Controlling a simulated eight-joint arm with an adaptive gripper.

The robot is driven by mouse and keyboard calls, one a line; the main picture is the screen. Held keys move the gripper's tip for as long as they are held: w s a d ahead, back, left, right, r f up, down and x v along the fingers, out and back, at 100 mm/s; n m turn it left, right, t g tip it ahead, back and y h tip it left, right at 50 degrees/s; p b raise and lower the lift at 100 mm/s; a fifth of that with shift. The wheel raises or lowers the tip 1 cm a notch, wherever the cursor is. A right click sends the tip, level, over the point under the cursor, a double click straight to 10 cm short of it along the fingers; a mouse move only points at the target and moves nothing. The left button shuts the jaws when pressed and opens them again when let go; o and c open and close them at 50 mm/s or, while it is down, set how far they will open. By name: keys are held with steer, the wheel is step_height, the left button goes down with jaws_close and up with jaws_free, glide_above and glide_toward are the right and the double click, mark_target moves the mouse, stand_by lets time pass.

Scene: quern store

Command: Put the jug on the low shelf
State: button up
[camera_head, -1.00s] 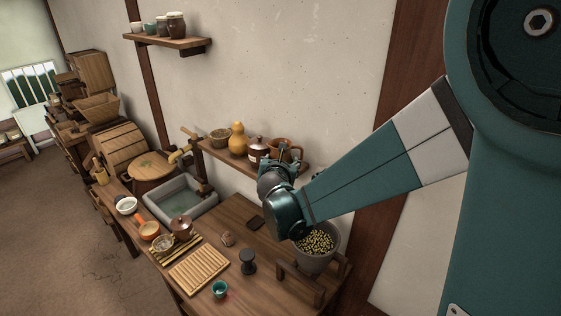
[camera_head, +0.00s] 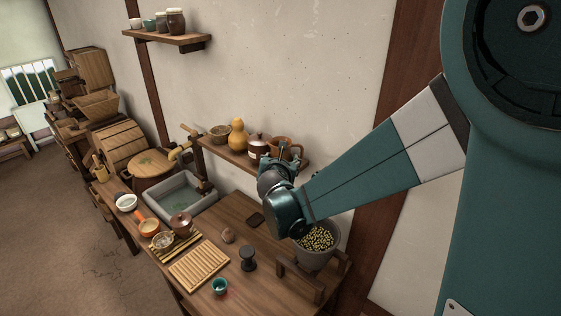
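The jug (camera_head: 294,146) is reddish brown with a handle. It is at the right end of the low shelf (camera_head: 224,149), a wooden board on the wall above the worktable. My gripper (camera_head: 282,154) is right in front of the jug and overlaps it in the picture. Its fingers reach up toward the jug and a dark finger part crosses its front. The wrist and fingers hide the jug's lower part, so I cannot tell whether it rests on the board or whether the fingers grip it.
The low shelf also holds a basket (camera_head: 220,132), a gourd (camera_head: 238,137) and a lidded jar (camera_head: 257,147) close left of the jug. A grey bucket of grains (camera_head: 315,258) stands below my wrist. A higher shelf (camera_head: 170,38) holds several jars. A sink (camera_head: 181,194) adjoins the table.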

steer(key=shift+f, duration=0.3)
steer(key=o, duration=1.2)
steer(key=shift+o, duration=0.2)
steer(key=shift+s, duration=0.1)
steer(key=v, duration=1.1)
steer(key=shift+s+a, duration=0.15)
steer(key=shift+s, duration=0.2)
steer(key=shift+r, duration=0.15)
